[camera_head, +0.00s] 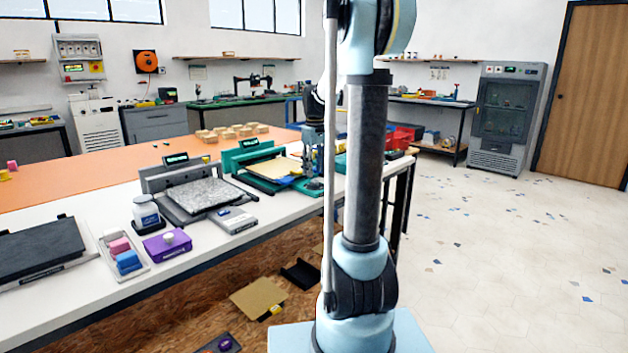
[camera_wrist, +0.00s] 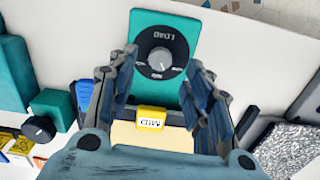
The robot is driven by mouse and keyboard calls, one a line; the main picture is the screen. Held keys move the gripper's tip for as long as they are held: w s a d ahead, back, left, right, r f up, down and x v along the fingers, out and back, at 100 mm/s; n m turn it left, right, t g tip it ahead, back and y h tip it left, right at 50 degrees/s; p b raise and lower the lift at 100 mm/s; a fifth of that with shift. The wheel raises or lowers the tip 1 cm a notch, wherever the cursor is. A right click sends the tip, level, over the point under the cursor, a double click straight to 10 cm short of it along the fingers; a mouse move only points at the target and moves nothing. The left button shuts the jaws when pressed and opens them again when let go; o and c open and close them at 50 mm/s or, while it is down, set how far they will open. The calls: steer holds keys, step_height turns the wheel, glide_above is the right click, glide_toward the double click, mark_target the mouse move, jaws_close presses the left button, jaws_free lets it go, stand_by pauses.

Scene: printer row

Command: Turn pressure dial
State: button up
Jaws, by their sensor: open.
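In the wrist view a round black dial (camera_wrist: 160,52) marked LOAD, with a pale pointer, sits on a teal plate. My gripper (camera_wrist: 162,60) is open, with one dark finger on each side of the dial's lower part in the picture. I cannot tell whether a finger touches it. A yellow tag (camera_wrist: 152,118) reading MID lies between the fingers, below the dial. In the head view my gripper (camera_head: 312,158) hangs over the right side of the teal press (camera_head: 262,166); the dial is too small to make out there.
A second dark knob (camera_wrist: 38,128) is at the wrist view's left. A grey press (camera_head: 180,181), a white jar (camera_head: 146,212) and a purple box (camera_head: 168,245) stand on the white table to the left. Open floor (camera_head: 500,260) lies to the right.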

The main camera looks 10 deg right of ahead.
mark_target(315, 181)
steer(key=shift+f, duration=2.05)
steer(key=c, duration=1.1)
